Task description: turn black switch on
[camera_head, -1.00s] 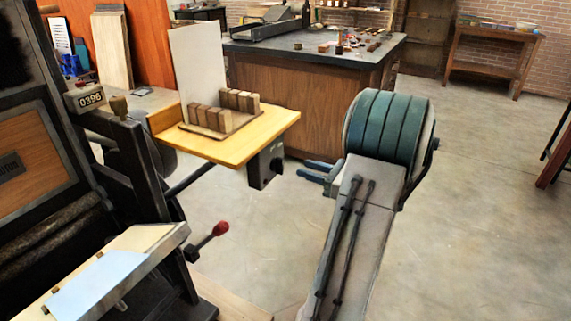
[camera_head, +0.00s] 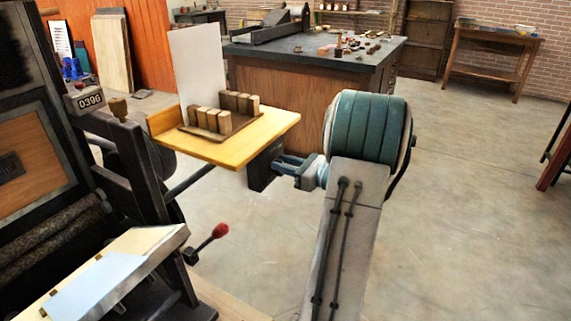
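The black switch box (camera_head: 262,172) hangs under the right edge of a yellow wooden shelf (camera_head: 262,140) on the press. My gripper (camera_head: 281,163) is at the right side of the box, at about its height. Its blue-grey fingers point left and their tips are at or very near the box. I cannot tell whether they touch it. The switch's face is hidden by my gripper. The finger gap is too small to judge. My arm, with a teal ribbed joint, reaches in from the lower right.
The shelf holds a brown tray with several wooden blocks and an upright white sheet (camera_head: 198,70). The press (camera_head: 125,165) stands at left, with a red-knobbed lever (camera_head: 220,230) below the shelf. A large workbench (camera_head: 310,85) is behind. The floor at right is clear.

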